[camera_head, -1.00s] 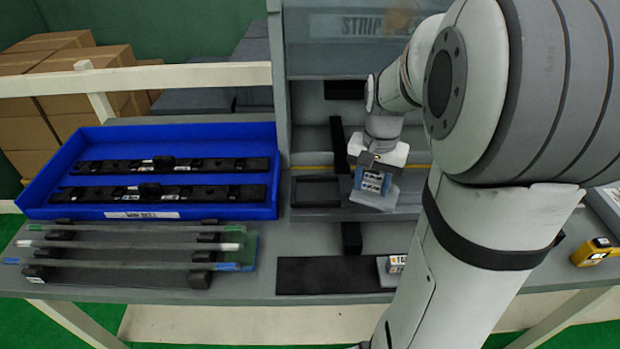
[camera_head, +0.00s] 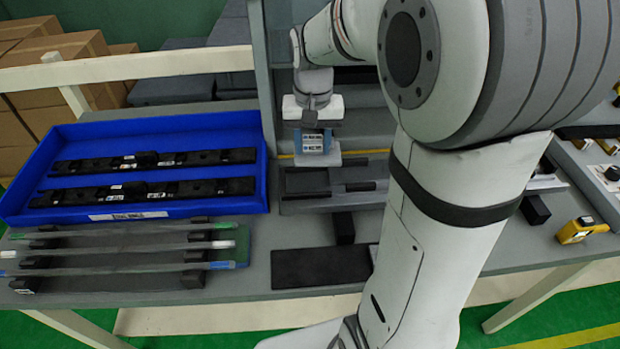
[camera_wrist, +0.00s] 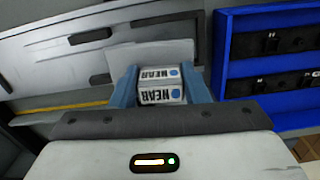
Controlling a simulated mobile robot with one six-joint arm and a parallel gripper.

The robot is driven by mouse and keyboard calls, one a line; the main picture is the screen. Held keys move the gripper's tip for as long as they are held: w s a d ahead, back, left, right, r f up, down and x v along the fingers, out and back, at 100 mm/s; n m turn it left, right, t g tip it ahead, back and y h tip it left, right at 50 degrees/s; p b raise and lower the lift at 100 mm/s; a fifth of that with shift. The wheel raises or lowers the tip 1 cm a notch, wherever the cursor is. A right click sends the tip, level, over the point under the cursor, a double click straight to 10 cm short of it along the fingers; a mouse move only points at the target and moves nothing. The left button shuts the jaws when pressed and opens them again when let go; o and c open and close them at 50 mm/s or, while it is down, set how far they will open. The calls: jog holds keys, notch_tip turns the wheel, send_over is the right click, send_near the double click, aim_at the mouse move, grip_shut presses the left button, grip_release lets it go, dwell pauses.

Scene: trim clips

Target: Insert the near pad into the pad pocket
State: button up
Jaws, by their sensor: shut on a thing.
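My gripper (camera_head: 314,145) is shut on the near pad (camera_head: 318,159), a light grey plate with a white block labelled "NEAR". In the wrist view the labelled block of the near pad (camera_wrist: 160,86) sits between the two blue fingers (camera_wrist: 161,91). The plate sticks out past the fingertips. The pad is held above the back edge of a grey fixture (camera_head: 330,206), apart from its recesses as far as I can tell. A dark rectangular recess (camera_head: 305,181) at the fixture's left looks like the pad pocket. My arm hides the fixture's right part.
A blue tray (camera_head: 20,212) with two black strips stands at left. Rods lie on a rack (camera_head: 120,262) in front of it. A black mat (camera_head: 320,267) lies at the front. A yellow device (camera_head: 582,230) is at right. A grey panel rises behind the fixture.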

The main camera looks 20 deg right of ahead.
aim_at(302, 158)
jog(key=shift+w+a+n, duration=0.15)
jog(key=shift+a+n, duration=0.25)
jog(key=shift+a, duration=0.7)
notch_tip(302, 158, down, 4)
jog(key=shift+f, duration=0.2)
jog(key=shift+f+p, duration=0.4)
jog(key=shift+f, duration=1.85)
jog(key=shift+f, duration=0.2)
jog(key=o, duration=1)
jog(key=shift+r, duration=0.15)
